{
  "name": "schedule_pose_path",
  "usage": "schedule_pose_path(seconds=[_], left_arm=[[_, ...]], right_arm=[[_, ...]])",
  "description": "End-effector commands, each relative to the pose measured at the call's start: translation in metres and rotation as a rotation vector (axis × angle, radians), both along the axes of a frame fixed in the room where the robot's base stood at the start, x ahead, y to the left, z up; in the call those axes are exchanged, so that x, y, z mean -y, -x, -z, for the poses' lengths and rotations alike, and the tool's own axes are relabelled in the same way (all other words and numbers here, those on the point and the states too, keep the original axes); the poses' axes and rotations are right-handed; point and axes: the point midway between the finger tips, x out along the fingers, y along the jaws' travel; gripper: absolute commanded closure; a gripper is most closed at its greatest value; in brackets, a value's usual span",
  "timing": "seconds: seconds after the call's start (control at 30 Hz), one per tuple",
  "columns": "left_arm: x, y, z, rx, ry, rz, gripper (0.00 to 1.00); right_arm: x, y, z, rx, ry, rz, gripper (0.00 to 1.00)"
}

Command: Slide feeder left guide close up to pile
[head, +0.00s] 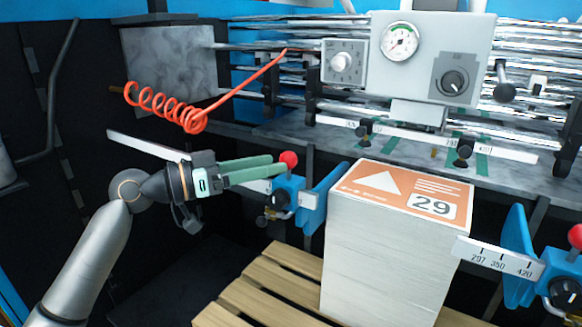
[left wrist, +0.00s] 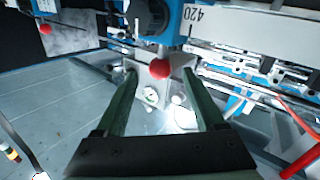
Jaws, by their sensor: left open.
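The pile (head: 385,255) is a tall white stack with an orange top sheet marked 29, on a wooden pallet. The left guide's blue plate (head: 322,197) stands upright just left of it; a narrow gap shows low down, and contact at the far edge cannot be judged. Its blue block (head: 287,187) carries a red knob (head: 288,158). My left gripper (head: 277,165) comes in from the left, fingertips at this knob. In the left wrist view the green fingers (left wrist: 160,80) are open, with the red knob (left wrist: 183,87) between them, nearer the right finger. My right gripper is not in view.
The right guide (head: 520,255) stands apart, right of the pile, with a scale and red knob (head: 575,236). A coiled orange hose (head: 165,105) hangs above my left arm. A grey gauge panel (head: 430,60) and rails are behind. The pallet (head: 255,290) has bare slats at left.

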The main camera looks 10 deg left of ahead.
Motion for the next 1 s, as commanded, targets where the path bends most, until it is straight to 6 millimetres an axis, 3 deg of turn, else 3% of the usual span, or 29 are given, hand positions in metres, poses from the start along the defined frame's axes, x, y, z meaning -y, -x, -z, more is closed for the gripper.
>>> schedule_pose_path(seconds=[0.13,0.3,0.83,0.93,1.0], left_arm=[[-0.022,0.016,0.003,0.0,-0.002,-0.002,0.29],[-0.034,0.026,0.001,-0.001,-0.001,0.0,0.29],[-0.036,0.027,0.001,-0.002,-0.001,0.001,0.29],[-0.031,0.028,0.018,-0.025,-0.023,0.0,0.29],[-0.023,0.031,0.045,-0.061,-0.062,-0.002,0.29]], right_arm=[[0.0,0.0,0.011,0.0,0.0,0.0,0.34],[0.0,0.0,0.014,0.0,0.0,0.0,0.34],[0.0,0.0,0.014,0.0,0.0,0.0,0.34],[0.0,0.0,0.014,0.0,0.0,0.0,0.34],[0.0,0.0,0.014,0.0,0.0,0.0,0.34]])
